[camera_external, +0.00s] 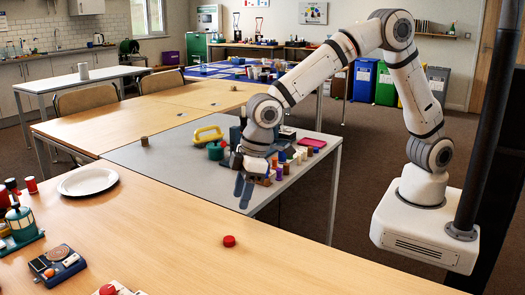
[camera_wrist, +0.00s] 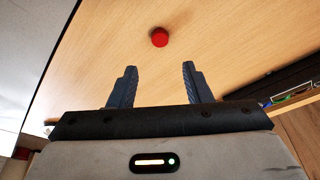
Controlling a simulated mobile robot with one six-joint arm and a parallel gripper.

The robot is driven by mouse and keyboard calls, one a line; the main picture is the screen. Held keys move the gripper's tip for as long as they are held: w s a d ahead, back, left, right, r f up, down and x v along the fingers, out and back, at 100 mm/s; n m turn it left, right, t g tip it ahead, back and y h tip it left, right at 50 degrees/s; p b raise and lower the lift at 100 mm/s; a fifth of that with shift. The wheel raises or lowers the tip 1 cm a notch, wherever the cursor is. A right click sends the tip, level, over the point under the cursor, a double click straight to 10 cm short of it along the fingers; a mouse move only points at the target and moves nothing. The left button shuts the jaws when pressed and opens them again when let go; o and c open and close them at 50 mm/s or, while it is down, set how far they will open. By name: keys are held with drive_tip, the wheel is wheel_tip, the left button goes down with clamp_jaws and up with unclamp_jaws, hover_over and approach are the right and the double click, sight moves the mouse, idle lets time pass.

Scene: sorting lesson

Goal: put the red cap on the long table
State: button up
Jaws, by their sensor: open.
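A small round red cap (camera_external: 229,241) lies alone on the near wooden table (camera_external: 165,235). In the wrist view the red cap (camera_wrist: 160,37) lies on the wood beyond my fingertips, roughly in line with the gap between them. My gripper (camera_external: 244,190) is open and empty, pointing down above the corner where the grey table (camera_external: 160,157) meets the wooden one, behind the cap. Its two dark fingers (camera_wrist: 156,75) stand apart in the wrist view. I cannot tell which table is the long one.
A white plate (camera_external: 88,181) lies left on the near wooden table, with a green lantern-like object (camera_external: 20,222) and a blue device (camera_external: 57,264) nearby. Several small bottles and a yellow-handled item (camera_external: 207,134) crowd the grey table. Wood around the cap is clear.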

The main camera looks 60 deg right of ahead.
drive_tip(key=shift+r, duration=0.15)
drive_tip(key=w+d+r+m+h, duration=0.1)
drive_tip(key=d+r+m, duration=0.25)
drive_tip(key=d, duration=1.05)
drive_tip(key=d+r+m, duration=0.2)
drive_tip(key=d+r, duration=0.2)
drive_tip(key=d, duration=1)
drive_tip(key=s+d+m, duration=0.2)
drive_tip(key=s+d, duration=0.4)
drive_tip(key=d, duration=0.2)
drive_tip(key=s+d+m+h, duration=0.1)
drive_tip(key=s+d+m, duration=0.1)
drive_tip(key=s+d, duration=0.5)
drive_tip(key=d, duration=0.2)
drive_tip(key=shift+d+f+m, duration=0.15)
drive_tip(key=shift+d+m, duration=0.15)
drive_tip(key=shift+m, duration=0.05)
